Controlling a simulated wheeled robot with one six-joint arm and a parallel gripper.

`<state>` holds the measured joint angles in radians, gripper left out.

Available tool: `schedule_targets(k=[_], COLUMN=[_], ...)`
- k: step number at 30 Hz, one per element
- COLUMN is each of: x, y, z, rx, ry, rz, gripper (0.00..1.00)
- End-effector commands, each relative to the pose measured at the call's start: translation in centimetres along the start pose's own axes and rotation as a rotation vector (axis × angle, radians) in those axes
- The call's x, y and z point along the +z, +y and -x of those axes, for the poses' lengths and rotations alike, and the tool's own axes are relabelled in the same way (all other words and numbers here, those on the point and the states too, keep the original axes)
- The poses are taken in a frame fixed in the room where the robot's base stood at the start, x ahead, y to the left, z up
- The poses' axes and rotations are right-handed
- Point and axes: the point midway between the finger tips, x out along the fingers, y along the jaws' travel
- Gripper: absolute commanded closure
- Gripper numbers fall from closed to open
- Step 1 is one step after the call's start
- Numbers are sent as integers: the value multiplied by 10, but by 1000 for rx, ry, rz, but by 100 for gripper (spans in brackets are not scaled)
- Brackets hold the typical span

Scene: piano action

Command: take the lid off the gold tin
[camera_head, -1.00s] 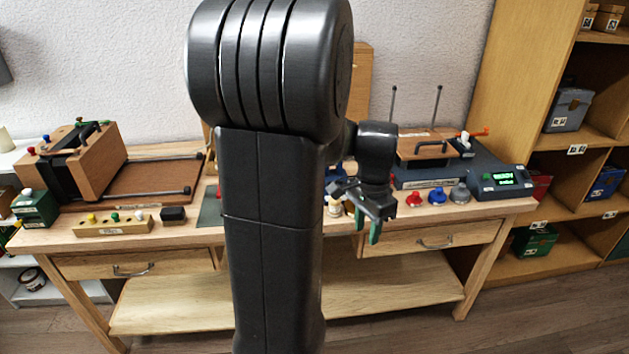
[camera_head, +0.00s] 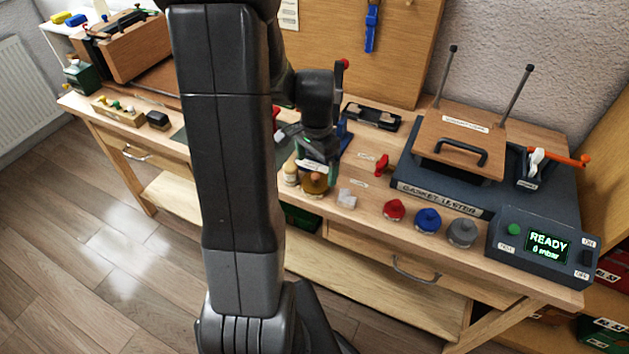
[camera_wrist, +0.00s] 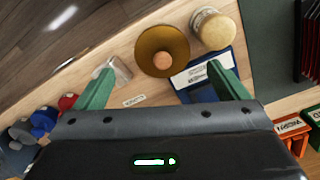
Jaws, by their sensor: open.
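The gold tin (camera_head: 315,184) stands on the bench near its front edge, partly hidden by my gripper in the head view. In the wrist view I look down on its round gold lid (camera_wrist: 150,42), with a copper-coloured knob (camera_wrist: 163,61) in the middle. The lid is on the tin. My gripper (camera_wrist: 160,70) is open, with its green fingers apart on either side of the knob in the picture. It is above the tin in the head view (camera_head: 316,165). I cannot tell how much height lies between the fingertips and the knob.
A cream-topped jar (camera_wrist: 213,29) stands close beside the tin. A small clear block (camera_head: 347,199) is on its other side. Red (camera_head: 394,210), blue (camera_head: 428,220) and grey (camera_head: 461,232) knobbed pieces stand farther right, before the gasket tester (camera_head: 440,195). A blue item (camera_wrist: 205,78) lies beneath one finger.

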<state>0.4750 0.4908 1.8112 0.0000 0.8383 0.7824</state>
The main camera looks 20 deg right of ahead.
Motion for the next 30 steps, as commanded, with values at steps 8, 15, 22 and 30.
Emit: schedule_targets(k=[8,15,22,30], x=[3,2,2,2], y=[-4,-4,-4,-4], z=[-36,-45,-45,-45], rx=[4,1,1,1], ry=[-4,-1,-1,-1], rz=[1,0,0,0], gripper=[6,6,26,53])
